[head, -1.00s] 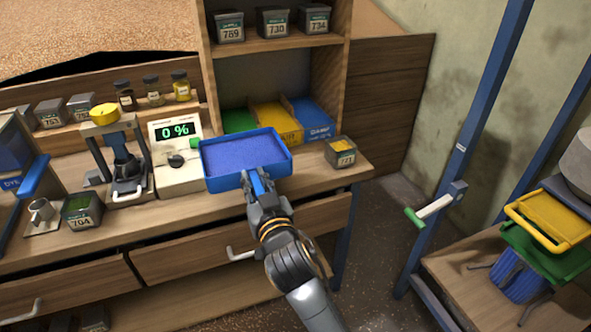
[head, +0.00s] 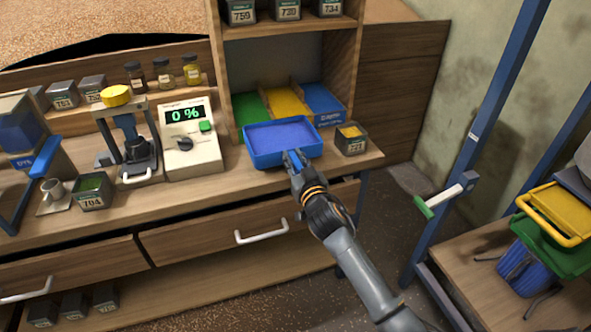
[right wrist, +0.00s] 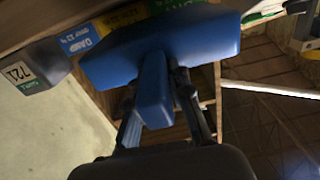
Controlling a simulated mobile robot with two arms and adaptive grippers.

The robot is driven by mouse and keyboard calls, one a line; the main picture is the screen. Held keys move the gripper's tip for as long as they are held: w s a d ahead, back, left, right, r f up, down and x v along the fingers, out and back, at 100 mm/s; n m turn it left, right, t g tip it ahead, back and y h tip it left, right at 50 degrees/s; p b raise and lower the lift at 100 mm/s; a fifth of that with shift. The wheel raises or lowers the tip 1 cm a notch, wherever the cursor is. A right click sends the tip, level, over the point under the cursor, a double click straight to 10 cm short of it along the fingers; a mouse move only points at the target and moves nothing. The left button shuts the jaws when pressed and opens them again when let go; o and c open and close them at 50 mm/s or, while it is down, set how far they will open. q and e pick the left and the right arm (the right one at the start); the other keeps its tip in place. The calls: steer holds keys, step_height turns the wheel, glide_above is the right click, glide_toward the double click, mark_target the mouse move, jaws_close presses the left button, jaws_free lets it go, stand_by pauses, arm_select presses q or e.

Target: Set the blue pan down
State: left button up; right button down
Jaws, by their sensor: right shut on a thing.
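The blue pan (head: 285,158) is a shallow rectangular tray with a violet-blue floor. In the head view it is at the bench top, in front of the green, yellow and blue bins and left of a small labelled tin. My right gripper (head: 296,163) is shut on the pan's handle at its near side. The right wrist view shows the pan (right wrist: 170,45) from below and its handle (right wrist: 154,95) between my fingers. Whether the pan's underside touches the bench cannot be told. My left gripper is not in view.
The tin (head: 351,141) stands close to the pan's right side. A meter reading 0 % (head: 190,137) stands to the left, with a press (head: 128,140) beyond it. The wooden bench (head: 215,182) has bare room in front of the meter. Bins (head: 288,103) stand behind the pan.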

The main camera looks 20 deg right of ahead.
steer(key=shift+w+d+f, duration=0.2)
steer(key=shift+w+d, duration=0.05)
steer(key=shift+w, duration=0.05)
steer(key=shift+f+b, duration=0.35)
steer(key=shift+f, duration=1.1)
steer(key=c, duration=1.6)
jaws_free()
steer(key=shift+s+f, duration=0.1)
steer(key=shift+f, duration=0.15)
steer(key=o, duration=0.4)
steer(key=shift+s, duration=0.1)
